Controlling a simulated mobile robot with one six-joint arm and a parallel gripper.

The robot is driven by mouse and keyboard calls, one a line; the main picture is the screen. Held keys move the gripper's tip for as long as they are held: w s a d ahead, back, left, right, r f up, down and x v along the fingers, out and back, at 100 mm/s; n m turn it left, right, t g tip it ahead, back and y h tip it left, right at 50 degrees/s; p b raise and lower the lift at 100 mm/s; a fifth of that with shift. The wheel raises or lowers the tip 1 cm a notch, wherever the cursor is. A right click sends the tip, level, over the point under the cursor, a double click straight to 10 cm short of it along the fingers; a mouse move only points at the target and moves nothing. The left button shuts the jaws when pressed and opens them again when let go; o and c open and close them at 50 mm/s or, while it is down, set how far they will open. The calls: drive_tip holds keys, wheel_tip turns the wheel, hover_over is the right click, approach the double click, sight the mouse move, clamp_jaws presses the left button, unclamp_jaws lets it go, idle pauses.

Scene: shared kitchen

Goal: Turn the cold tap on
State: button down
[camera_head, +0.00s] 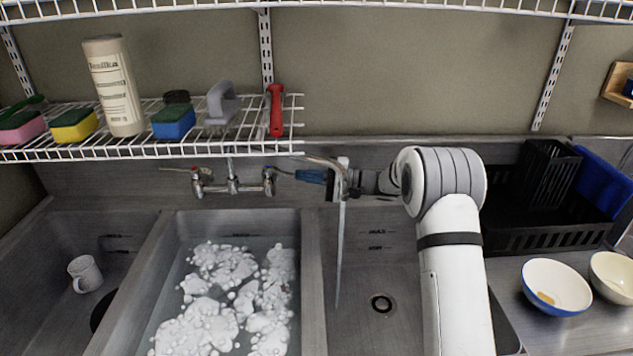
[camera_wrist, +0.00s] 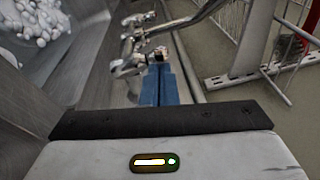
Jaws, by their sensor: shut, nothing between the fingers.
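The wall-mounted mixer tap (camera_head: 232,184) sits behind the middle basin. Its cold valve (camera_head: 269,180), with a blue mark, is on the right and its lever points right, toward my gripper. The cold valve also shows in the wrist view (camera_wrist: 130,66). My gripper (camera_head: 298,175) has blue fingers, shut and empty, at the lever's outer end; the fingers (camera_wrist: 160,72) seem to touch it, but contact is hard to tell. The hot valve (camera_head: 197,182) has a red mark. The spout (camera_head: 325,162) swings right, and a thin stream like running water (camera_head: 340,250) falls from it into the right basin.
A wire shelf (camera_head: 220,149) with sponges, a brush and a bottle (camera_head: 113,85) hangs above the tap. The middle basin (camera_head: 173,270) holds foamy water; a mug (camera_head: 85,274) lies in the left one. A black rack (camera_head: 540,238) and bowls (camera_head: 556,287) are right.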

drive_tip(key=shift+s+a, duration=0.15)
drive_tip(key=shift+s, duration=0.2)
